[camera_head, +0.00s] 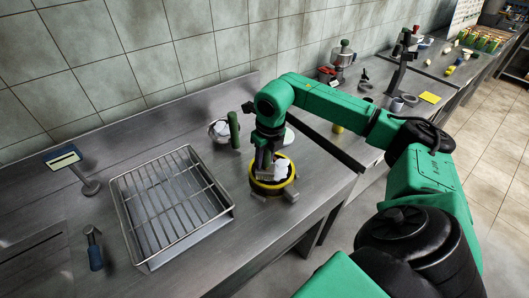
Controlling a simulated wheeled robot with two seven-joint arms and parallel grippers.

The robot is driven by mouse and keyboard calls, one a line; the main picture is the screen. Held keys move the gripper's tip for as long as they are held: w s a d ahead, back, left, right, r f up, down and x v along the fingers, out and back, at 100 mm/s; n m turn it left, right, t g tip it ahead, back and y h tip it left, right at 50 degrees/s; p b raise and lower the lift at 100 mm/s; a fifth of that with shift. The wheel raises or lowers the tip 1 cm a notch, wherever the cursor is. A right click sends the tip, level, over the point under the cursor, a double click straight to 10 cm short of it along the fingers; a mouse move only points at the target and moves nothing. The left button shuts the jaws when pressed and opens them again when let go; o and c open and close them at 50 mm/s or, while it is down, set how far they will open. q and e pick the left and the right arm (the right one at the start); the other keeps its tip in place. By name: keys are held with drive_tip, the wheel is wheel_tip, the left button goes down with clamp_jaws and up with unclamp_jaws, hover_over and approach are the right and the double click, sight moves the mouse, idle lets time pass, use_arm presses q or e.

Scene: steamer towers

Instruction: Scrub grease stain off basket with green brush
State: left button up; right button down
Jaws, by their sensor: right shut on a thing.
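My right gripper (263,172) points down over a round, yellow-rimmed container (291,184) on the steel counter. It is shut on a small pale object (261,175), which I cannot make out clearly. A green upright handle (234,130), which looks like the brush, stands just left of the gripper, with a small gap in the picture. Its lower end is unclear. A rectangular wire basket (126,216) lies on the counter to the left, with no clear stain visible at this size. My left gripper is out of view.
A small white bowl (217,131) with dark contents stands behind the green handle. A blue-handled tool (95,252) and a small sign on a stand (63,158) are at the left. A coffee-pot-like vessel (343,54) stands farther back. The counter's front edge is close to the yellow-rimmed container.

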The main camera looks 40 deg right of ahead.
drive_tip(key=shift+w+d, duration=1.1)
drive_tip(key=shift+w, duration=0.05)
drive_tip(key=shift+w+d, duration=1.1)
drive_tip(key=shift+d, duration=0.1)
drive_tip(key=shift+w+d+r+p, duration=0.1)
drive_tip(key=shift+r+p, duration=0.55)
drive_tip(key=shift+p, duration=0.2)
drive_tip(key=shift+r, duration=0.1)
wheel_tip(320, 180, up, 5)
drive_tip(key=p, duration=0.4)
